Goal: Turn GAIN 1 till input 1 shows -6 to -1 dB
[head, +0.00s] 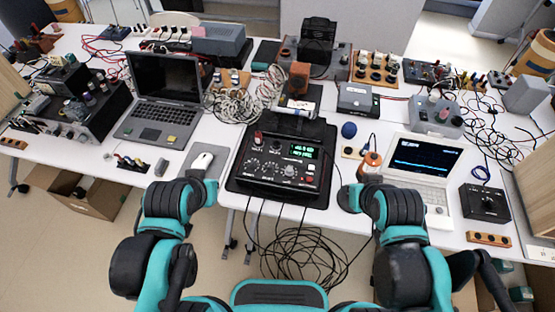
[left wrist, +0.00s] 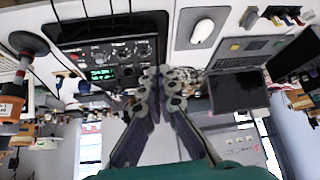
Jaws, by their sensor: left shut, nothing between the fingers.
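The black audio unit (head: 243,181) stands at the front middle of the table. Its front panel has several small knobs (head: 271,168), a lit green display (head: 303,152) and red buttons. The labels and the display's numbers are too small to read, so I cannot tell which knob is GAIN 1. In the left wrist view the unit's panel (left wrist: 128,50) and green display (left wrist: 103,73) show upside down. My left gripper (left wrist: 156,78) is shut and empty; its fingertips show against the panel's edge, and contact cannot be told. My right gripper is not visible.
A dark laptop (head: 165,80) and a white mouse (head: 202,161) lie left of the unit. Loose cables (head: 305,245) hang below the front edge.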

